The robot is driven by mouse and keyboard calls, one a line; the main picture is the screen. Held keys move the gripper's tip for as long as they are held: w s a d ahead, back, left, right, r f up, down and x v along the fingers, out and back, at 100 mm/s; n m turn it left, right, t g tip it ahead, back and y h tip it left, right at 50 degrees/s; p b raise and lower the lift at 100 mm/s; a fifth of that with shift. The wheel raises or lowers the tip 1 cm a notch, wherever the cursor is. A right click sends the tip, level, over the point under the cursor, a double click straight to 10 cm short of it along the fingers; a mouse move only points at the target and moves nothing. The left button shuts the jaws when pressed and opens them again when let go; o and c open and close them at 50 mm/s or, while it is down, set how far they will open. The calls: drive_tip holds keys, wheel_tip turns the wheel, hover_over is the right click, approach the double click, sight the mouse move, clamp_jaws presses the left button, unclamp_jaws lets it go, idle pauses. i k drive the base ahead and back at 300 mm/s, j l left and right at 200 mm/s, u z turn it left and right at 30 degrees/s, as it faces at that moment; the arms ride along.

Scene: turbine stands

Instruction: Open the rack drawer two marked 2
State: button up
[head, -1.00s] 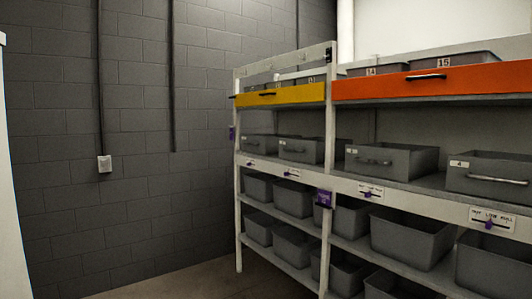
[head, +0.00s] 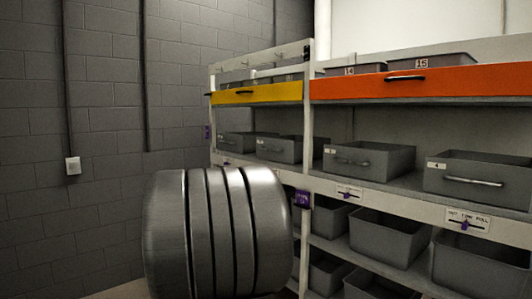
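Grey drawers with front handles stand in a row on the rack's middle shelf. The rightmost drawer (head: 478,181) carries a label that reads 4. Left of it is another drawer (head: 368,161), then one beside the white post (head: 279,151), then a far-left one (head: 234,145). The labels on these three are too small to read, so I cannot confirm which is marked 2. All the drawers appear to sit on the shelf. My gripper is not in view. A large grey ribbed cylinder, part of my arm, hides the rack's lower left.
A yellow front (head: 257,94) and an orange front (head: 420,83) with dark handles run along the upper shelf. Open grey bins (head: 386,234) fill the lower shelves. A purple block (head: 302,199) is on the post. A block wall (head: 100,120) stands at left.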

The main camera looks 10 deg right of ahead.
sight(287, 149)
drive_tip(key=i, duration=1.05)
drive_tip(key=i+j, duration=0.15)
drive_tip(key=i, duration=0.85)
drive_tip(key=i+z, duration=0.1)
drive_tip(key=i, duration=0.95)
